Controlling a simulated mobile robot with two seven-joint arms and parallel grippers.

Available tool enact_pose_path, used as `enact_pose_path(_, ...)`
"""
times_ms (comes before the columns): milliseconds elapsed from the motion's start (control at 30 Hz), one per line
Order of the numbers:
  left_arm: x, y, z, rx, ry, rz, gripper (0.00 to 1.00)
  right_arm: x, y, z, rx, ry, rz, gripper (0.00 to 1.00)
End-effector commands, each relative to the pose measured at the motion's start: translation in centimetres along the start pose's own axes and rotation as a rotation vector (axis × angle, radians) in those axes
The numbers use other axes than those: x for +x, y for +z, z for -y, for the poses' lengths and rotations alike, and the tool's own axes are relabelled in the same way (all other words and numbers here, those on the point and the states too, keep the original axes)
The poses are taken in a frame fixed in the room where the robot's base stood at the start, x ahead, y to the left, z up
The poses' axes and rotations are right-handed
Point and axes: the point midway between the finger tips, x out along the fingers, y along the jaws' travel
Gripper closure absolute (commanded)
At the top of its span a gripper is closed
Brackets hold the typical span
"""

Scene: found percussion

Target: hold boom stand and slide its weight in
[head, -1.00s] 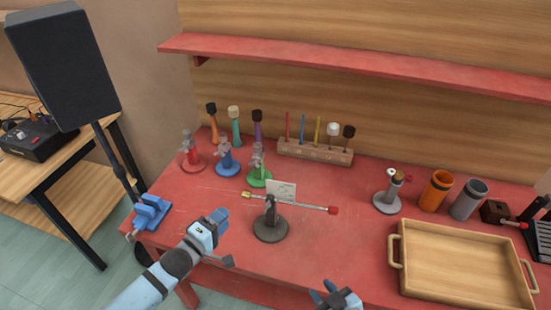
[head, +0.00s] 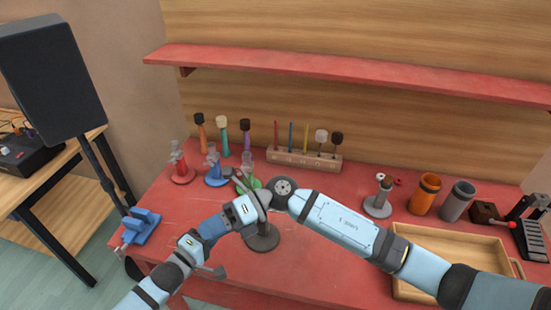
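The boom stand shows as a dark round base (head: 263,239) with a short upright on the red table. Its boom, the red boom end and the weight are mostly hidden behind my arm.
Red, blue (head: 216,175) and green small stands are close behind the boom stand. A mallet block (head: 304,160) stands behind. A wooden tray (head: 455,240), an orange cup (head: 424,195) and a grey cup (head: 457,201) are at right. A blue clamp (head: 140,227) is at the left edge.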

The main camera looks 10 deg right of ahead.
Motion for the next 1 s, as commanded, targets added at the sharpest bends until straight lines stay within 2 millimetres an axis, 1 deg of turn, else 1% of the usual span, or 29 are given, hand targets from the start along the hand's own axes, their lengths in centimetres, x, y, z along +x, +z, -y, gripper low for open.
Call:
enact_pose_path(33, 0.0, 0.0, 0.0, 0.000, 0.000, 0.000, 0.57, -0.7, 0.5, 0.6, -0.065, -0.077, -0.087, 0.67)
enact_pose_path(67, 0.0, 0.0, 0.0, 0.000, 0.000, 0.000, 0.57, -1.1, 0.7, 1.1, -0.101, -0.124, -0.142, 0.67)
enact_pose_path(167, 0.0, 0.0, 0.0, 0.000, 0.000, 0.000, 0.57, -3.3, 1.4, 2.8, -0.203, -0.293, -0.322, 0.67)
enact_pose_path(267, 0.0, 0.0, 0.0, 0.000, 0.000, 0.000, 0.57, -6.5, 2.6, 4.3, -0.280, -0.477, -0.493, 0.67)
enact_pose_path(300, 0.0, 0.0, 0.0, 0.000, 0.000, 0.000, 0.57, -8.0, 3.2, 4.8, -0.302, -0.552, -0.556, 0.67)
enact_pose_path(367, 0.0, 0.0, 0.0, 0.000, 0.000, 0.000, 0.57, -10.3, 4.3, 5.4, -0.327, -0.661, -0.642, 0.67)
enact_pose_path(400, 0.0, 0.0, 0.0, 0.000, 0.000, 0.000, 0.57, -11.8, 5.0, 5.6, -0.338, -0.729, -0.691, 0.67)
enact_pose_path(500, 0.0, 0.0, 0.0, 0.000, 0.000, 0.000, 0.57, -15.4, 6.6, 5.8, -0.349, -0.878, -0.794, 0.67)
enact_pose_path(600, 0.0, 0.0, 0.0, 0.000, 0.000, 0.000, 0.57, -17.9, 7.8, 5.6, -0.346, -0.983, -0.860, 0.67)
enact_pose_path(700, 0.0, 0.0, 0.0, 0.000, 0.000, 0.000, 0.57, -19.3, 8.4, 5.5, -0.341, -1.041, -0.895, 0.67)
enact_pose_path(767, 0.0, 0.0, 0.0, 0.000, 0.000, 0.000, 0.57, -19.7, 8.6, 5.6, -0.339, -1.058, -0.905, 0.67)
enact_pose_path(867, 0.0, 0.0, 0.0, 0.000, 0.000, 0.000, 0.57, -19.7, 8.2, 6.2, -0.337, -1.065, -0.910, 0.67)
enact_pose_path(1000, 0.0, 0.0, 0.0, 0.000, 0.000, 0.000, 0.57, -19.3, 7.1, 8.1, -0.335, -1.062, -0.910, 0.67)
